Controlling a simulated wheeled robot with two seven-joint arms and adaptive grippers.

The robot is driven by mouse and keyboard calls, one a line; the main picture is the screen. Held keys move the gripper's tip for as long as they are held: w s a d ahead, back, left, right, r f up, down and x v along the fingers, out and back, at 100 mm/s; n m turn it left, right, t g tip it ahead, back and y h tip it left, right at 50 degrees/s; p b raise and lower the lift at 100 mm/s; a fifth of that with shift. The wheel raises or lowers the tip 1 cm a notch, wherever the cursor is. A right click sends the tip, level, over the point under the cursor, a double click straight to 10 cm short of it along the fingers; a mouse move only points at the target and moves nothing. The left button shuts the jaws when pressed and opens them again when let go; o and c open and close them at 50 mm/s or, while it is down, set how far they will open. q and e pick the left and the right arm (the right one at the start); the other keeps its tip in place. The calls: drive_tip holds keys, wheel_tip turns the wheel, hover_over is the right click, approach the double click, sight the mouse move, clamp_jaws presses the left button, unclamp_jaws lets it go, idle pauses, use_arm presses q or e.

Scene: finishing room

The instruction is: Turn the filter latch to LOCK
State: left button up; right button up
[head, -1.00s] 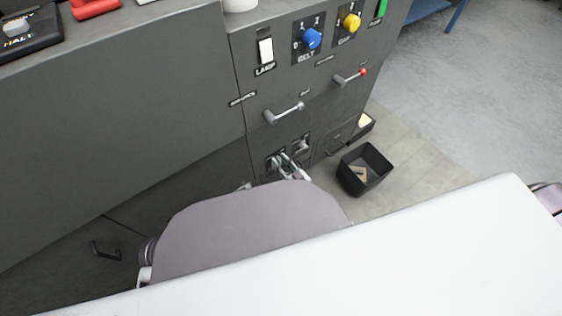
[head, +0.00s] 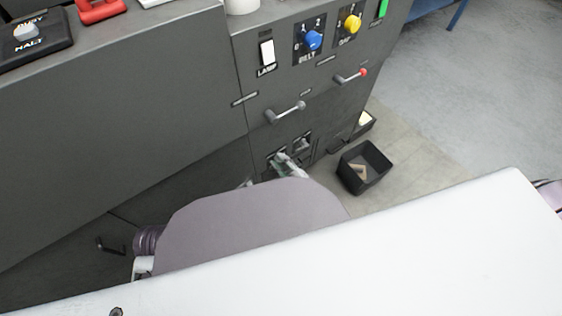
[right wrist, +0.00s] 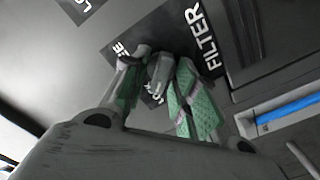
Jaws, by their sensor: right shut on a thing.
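The filter latch (right wrist: 158,68) is a small grey lever on a dark plate in the right wrist view, beside the word FILTER (right wrist: 205,38). My right gripper (right wrist: 155,92) has its green-padded fingers on either side of the latch and is shut on it. The smaller words on the plate are partly hidden by the fingers, so I cannot read where the latch points. In the head view the right gripper (head: 281,160) is low on the grey machine front, and its own arm hides much of the plate. My left gripper is not in view.
A black bin (head: 365,168) stands on the floor to the right, near the gripper.

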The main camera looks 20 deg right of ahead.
drive_tip(key=shift+n, duration=0.5)
drive_tip(key=shift+c, duration=0.2)
drive_tip(key=o, duration=0.7)
drive_tip(key=shift+s, duration=0.1)
drive_tip(key=shift+v, duration=5.9)
